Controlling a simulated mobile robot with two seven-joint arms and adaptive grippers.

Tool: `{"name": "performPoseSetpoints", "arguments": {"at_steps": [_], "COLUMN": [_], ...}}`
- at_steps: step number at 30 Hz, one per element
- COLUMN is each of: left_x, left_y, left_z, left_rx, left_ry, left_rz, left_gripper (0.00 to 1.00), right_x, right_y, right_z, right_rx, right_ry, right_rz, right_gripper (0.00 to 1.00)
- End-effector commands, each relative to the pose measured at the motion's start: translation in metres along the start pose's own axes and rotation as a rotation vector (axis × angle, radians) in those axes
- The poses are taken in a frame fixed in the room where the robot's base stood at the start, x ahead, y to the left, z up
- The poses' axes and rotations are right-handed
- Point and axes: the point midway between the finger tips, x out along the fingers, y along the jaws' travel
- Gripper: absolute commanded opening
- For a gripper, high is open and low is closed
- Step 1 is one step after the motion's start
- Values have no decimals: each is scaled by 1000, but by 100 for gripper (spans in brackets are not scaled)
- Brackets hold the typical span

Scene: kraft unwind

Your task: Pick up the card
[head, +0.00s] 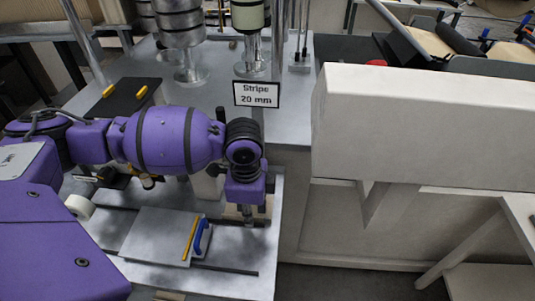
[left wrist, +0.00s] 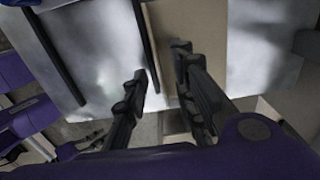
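A flat tan piece that looks like the card (head: 232,212) lies on the grey metal table at the front, partly hidden by my left gripper (head: 247,217). In the left wrist view the tan piece (left wrist: 207,30) is a broad strip, with a black bar along its left side. My left gripper (left wrist: 160,62) points down over it with its two fingers spread apart and nothing visible between them. I cannot tell whether a fingertip touches the piece. A white sign reading "Stripe 20 mm" (head: 257,94) stands upright further back. My right gripper is not in view.
A grey plate (head: 158,236) with a blue handle (head: 201,237) and a yellow strip (head: 190,238) lies left of the gripper. Metal rollers (head: 181,30) stand behind. A large off-white block (head: 425,130) rises to the right.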

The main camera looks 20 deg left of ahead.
Motion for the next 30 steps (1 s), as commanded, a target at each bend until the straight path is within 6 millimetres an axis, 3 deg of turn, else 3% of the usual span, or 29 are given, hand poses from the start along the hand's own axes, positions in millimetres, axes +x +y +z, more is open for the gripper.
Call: {"name": "performPoseSetpoints", "arguments": {"at_steps": [3, 10, 16, 26, 30], "left_x": [11, 12, 12, 11, 2], "left_y": [1, 1, 1, 0, 0], "left_z": [1, 1, 1, 1, 0], "left_rx": [0, 0, 0, 0, 0], "left_ry": [-1, -1, -1, -1, 1], "left_rz": [3, 1, 1, 1, -2], "left_gripper": [25, 25, 0, 0, 0], "right_x": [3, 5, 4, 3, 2], "right_y": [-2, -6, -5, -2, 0], "right_z": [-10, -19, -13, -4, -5], "right_rx": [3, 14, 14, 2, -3], "right_ry": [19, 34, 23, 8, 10], "right_rz": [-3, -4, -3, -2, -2], "right_gripper": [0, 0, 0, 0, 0]}}
